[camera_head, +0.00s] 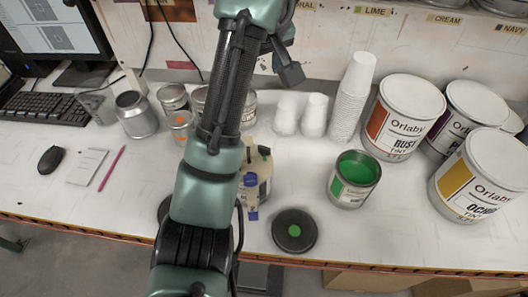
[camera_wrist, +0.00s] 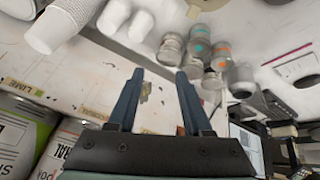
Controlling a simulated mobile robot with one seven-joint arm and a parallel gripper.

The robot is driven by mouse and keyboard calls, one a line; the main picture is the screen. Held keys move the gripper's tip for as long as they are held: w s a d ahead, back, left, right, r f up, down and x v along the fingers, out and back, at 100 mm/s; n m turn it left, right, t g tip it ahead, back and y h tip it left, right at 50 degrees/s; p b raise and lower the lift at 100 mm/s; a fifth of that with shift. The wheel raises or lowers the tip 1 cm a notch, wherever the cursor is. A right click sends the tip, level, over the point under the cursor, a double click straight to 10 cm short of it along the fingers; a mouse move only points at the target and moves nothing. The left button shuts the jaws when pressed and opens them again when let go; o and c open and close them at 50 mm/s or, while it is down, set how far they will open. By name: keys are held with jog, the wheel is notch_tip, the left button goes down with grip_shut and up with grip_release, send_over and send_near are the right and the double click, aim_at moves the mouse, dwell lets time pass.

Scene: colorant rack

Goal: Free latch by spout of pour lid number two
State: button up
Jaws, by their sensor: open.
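A beige pour lid with blue parts (camera_head: 258,170) sits on a can in the middle of the bench in the head view. My arm covers its left side, so its spout and latch cannot be told apart clearly. I cannot tell which number this lid has. My gripper (camera_wrist: 160,72) is open in the wrist view, with its two blue fingers apart and nothing between them. It faces the wall and the back of the bench, away from the pour lid. The pour lid is not clearly visible in the wrist view.
An open can of green paint (camera_head: 350,192) and a round black lid (camera_head: 294,231) stand right of the pour lid. Stacked white cups (camera_head: 350,100) and large paint cans (camera_head: 400,118) fill the back right. Small jars (camera_head: 137,115) and a keyboard (camera_head: 42,107) are left.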

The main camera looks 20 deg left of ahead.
aim_at(264, 147)
jog(key=s+d+f+m+h+b, duration=0.1)
jog(key=s+f+m+h+b, duration=0.15)
jog(key=s+f+m, duration=0.45)
jog(key=shift+m+g, duration=0.5)
jog(key=shift+m, duration=0.2)
jog(key=b+x, duration=0.3)
jog(key=x, duration=0.8)
jog(key=shift+w+f, duration=0.1)
jog(key=shift+f, duration=0.25)
jog(key=shift+c, duration=0.2)
grip_shut()
